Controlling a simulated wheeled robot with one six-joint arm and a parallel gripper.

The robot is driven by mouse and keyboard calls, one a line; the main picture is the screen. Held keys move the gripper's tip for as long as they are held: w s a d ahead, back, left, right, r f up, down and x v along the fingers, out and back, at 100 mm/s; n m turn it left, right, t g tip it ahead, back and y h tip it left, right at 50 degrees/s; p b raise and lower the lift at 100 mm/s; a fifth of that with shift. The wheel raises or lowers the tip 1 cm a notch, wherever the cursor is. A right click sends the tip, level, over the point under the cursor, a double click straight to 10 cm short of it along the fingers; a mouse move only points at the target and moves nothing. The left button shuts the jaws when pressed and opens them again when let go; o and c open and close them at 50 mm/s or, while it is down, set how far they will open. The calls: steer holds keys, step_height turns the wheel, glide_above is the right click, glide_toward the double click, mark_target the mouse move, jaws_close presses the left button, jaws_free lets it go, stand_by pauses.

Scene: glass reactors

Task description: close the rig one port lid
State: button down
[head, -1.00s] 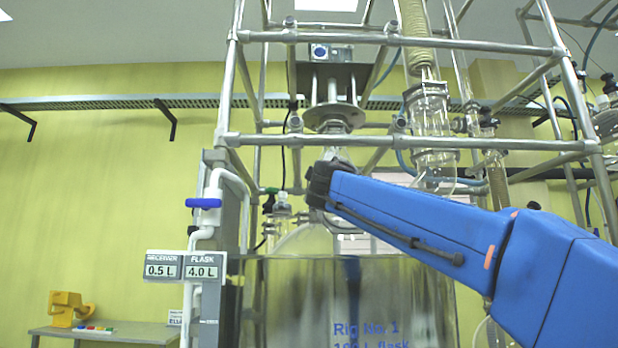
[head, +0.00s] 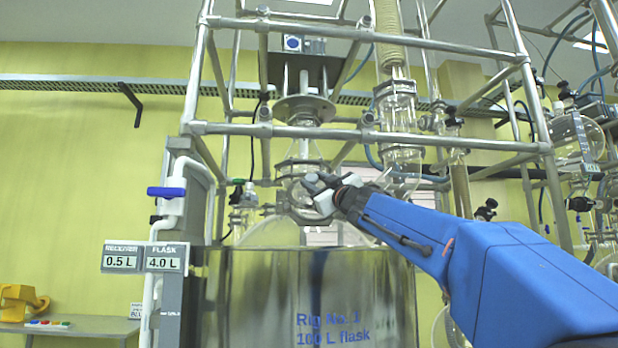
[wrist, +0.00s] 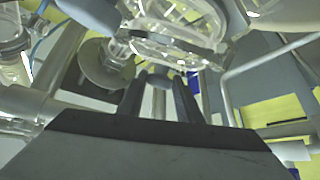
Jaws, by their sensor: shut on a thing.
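Rig one is a metal-jacketed vessel marked Rig No. 1 (head: 333,322) with a glass flask top (head: 272,233) above its rim. The glass port (head: 303,172) shows above the flask, partly behind my gripper (head: 312,184). My gripper is at the port, with its jaws shut on a part there. In the wrist view, the dark fingers (wrist: 159,84) stand close together, just below a clear round glass rim (wrist: 170,45). I take the held part to be the port lid or its handle, but its outline and angle are unclear.
A metal tube frame (head: 350,135) surrounds the rig, with a crossbar just above my gripper. A glass column (head: 398,120) hangs right of the port. A blue-handled valve (head: 166,192) and a display (head: 144,258) stand at left. More glassware (head: 575,140) is at far right.

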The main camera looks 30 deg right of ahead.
steer(key=shift+w+d+f+m+y, duration=0.15)
steer(key=shift+w+d+f+y, duration=0.2)
steer(key=shift+d+y, duration=0.2)
steer(key=shift+w+d+f+m+y, duration=0.2)
steer(key=shift+d+f+y, duration=0.15)
steer(key=shift+y, duration=0.2)
steer(key=shift+d, duration=0.1)
steer(key=c, duration=1.3)
jaws_free()
steer(key=shift+w, duration=0.1)
step_height(320, 180, up, 10)
